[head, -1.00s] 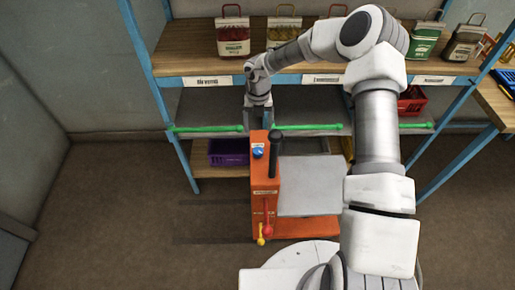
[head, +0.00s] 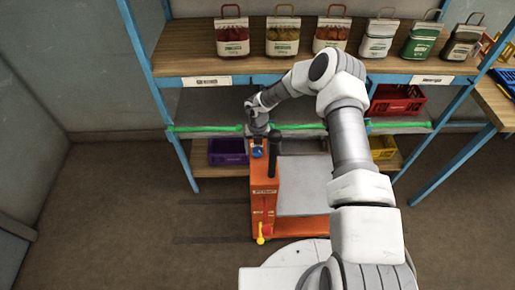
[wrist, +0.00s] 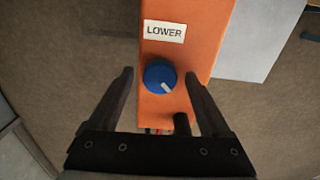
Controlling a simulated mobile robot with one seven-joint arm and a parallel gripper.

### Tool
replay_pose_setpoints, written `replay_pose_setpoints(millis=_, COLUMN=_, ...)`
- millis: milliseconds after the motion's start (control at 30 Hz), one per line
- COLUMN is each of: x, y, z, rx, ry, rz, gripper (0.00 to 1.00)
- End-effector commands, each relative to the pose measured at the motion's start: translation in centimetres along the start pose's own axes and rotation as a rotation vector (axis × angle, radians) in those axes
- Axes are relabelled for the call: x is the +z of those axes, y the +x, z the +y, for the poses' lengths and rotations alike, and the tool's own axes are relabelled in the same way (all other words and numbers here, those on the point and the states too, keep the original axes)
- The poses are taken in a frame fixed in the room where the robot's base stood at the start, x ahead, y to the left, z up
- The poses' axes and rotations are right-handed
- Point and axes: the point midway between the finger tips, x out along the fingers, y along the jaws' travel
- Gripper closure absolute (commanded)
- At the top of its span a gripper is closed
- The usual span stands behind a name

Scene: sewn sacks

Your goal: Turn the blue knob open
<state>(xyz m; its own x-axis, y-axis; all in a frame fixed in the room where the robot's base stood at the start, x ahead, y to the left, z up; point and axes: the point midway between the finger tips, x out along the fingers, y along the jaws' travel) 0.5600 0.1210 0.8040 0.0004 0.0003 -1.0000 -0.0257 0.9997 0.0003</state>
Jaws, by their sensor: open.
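The blue knob (wrist: 158,76) with a white pointer mark sits on an orange lift unit (head: 265,190), just below a label reading LOWER (wrist: 165,32). In the wrist view its pointer slants toward the lower right. In the head view only a little of the blue knob (head: 257,153) shows under my gripper (head: 257,142). In the wrist view my gripper (wrist: 160,73) is open, with one dark finger on each side of the knob. Gaps show between fingers and knob; the height above it is hard to tell.
A dark upright handle (head: 273,140) stands close right of the knob. Red and yellow levers (head: 264,231) are lower on the unit. A shelf rack (head: 205,62) with several sacks and a green rail (head: 205,128) is behind. Floor at left is clear.

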Motion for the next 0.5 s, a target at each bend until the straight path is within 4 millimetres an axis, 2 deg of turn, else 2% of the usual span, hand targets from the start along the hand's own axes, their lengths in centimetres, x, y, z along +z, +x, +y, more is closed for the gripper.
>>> replay_pose_setpoints(millis=67, x=0.0, y=-0.01, z=0.01, rx=0.0, ry=0.0, rz=0.0, gripper=0.18)
replay_pose_setpoints(millis=500, x=-0.01, y=-0.04, z=0.02, rx=0.0, ry=0.0, rz=0.0, gripper=0.96)
